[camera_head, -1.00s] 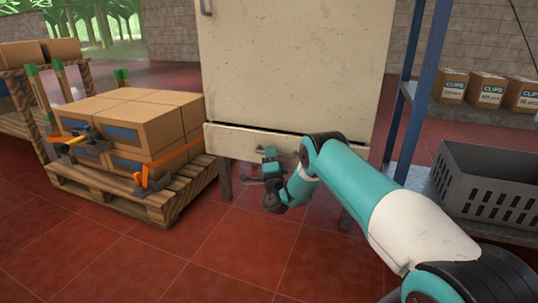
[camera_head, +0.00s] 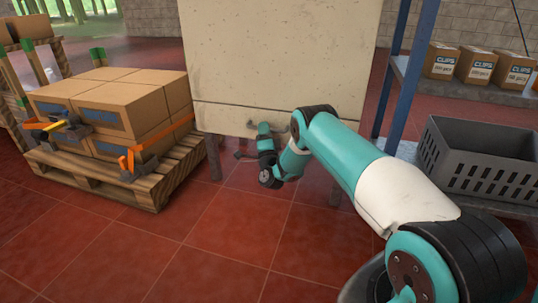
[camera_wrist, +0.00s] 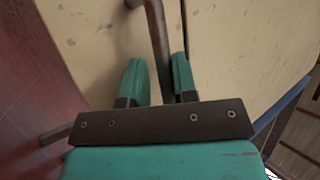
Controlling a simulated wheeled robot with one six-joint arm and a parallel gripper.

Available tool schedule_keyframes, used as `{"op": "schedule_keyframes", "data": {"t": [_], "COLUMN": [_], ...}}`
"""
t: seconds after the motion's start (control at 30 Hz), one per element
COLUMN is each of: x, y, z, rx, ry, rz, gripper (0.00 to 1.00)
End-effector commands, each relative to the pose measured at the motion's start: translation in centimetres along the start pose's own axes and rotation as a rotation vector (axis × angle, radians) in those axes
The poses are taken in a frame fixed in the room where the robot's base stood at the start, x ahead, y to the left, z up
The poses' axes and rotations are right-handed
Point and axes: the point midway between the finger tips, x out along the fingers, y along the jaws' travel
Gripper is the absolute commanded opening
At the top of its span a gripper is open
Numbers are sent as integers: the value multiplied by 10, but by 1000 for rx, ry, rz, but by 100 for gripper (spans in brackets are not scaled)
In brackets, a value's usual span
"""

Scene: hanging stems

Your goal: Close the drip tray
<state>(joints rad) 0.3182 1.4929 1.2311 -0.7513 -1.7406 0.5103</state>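The drip tray (camera_head: 222,119) is the low cream drawer front at the bottom of the tall cream cabinet (camera_head: 280,50). Only a thin dark line shows along its top edge, and it looks nearly flush with the cabinet. Its dark bar handle (camera_wrist: 157,25) shows in the wrist view, running down between my gripper's (camera_wrist: 160,78) two teal fingers, which sit close on either side of it. In the head view my gripper (camera_head: 264,132) is at the tray front, and my arm hides the tray's right part.
A wooden pallet (camera_head: 150,190) with strapped cardboard boxes (camera_head: 120,95) stands to the left. Open red tiled floor (camera_head: 200,240) lies in front.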

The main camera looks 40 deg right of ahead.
Motion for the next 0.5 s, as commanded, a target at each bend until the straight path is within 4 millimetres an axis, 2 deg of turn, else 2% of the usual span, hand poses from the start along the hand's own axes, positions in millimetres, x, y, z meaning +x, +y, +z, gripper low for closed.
{"op": "schedule_keyframes", "data": {"t": [0.13, 0.37, 0.5], "x": [-18, -83, -87], "y": [-7, -3, -5], "z": [0, -3, -4], "rx": [-2, -1, 0], "ry": [-11, -12, -7], "rz": [3, 11, 4], "gripper": [25, 25, 25]}}
